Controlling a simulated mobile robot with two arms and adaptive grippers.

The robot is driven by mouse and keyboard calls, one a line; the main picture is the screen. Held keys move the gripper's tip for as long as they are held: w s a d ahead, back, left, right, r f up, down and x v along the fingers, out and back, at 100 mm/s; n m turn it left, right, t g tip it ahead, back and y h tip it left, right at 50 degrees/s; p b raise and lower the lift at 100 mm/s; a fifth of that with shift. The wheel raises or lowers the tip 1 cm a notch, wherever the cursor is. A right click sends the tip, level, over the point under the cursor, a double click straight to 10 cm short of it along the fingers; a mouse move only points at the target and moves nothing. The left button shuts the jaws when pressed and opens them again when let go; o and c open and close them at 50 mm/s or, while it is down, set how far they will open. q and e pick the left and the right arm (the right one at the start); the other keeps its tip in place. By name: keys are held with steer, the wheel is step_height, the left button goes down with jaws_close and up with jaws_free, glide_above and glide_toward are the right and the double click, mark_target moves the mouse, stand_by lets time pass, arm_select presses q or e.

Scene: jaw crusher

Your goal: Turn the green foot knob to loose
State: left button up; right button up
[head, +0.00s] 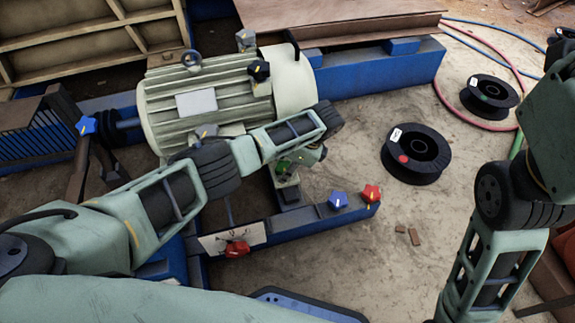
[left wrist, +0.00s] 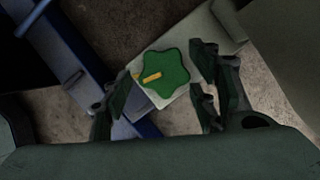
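The green foot knob (left wrist: 168,72) is star-shaped with a yellow pointer bar, seen from above in the left wrist view. It sits on a pale plate (left wrist: 197,46). My left gripper (left wrist: 158,96) is open, one finger on each side of the knob, with visible gaps to it. In the head view the green knob (head: 283,166) shows only in part beneath my left wrist, at the near right foot of the pale motor (head: 205,95). My left gripper (head: 297,166) is partly hidden there. My right arm shows at the right, but its gripper is out of the picture.
A blue knob (head: 338,200) and a red knob (head: 371,193) stand on the blue rail to the right. A red handle (head: 236,248) is at the front plate. Black spools (head: 416,153) lie on the floor, which is otherwise mostly clear there.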

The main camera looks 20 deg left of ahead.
arm_select(q)
steer(key=shift+w+r, duration=0.1)
steer(key=shift+r, duration=0.1)
steer(key=shift+d+r, duration=0.2)
steer(key=shift+r, duration=0.1)
steer(key=v, duration=1.1)
steer(key=shift+c, duration=0.2)
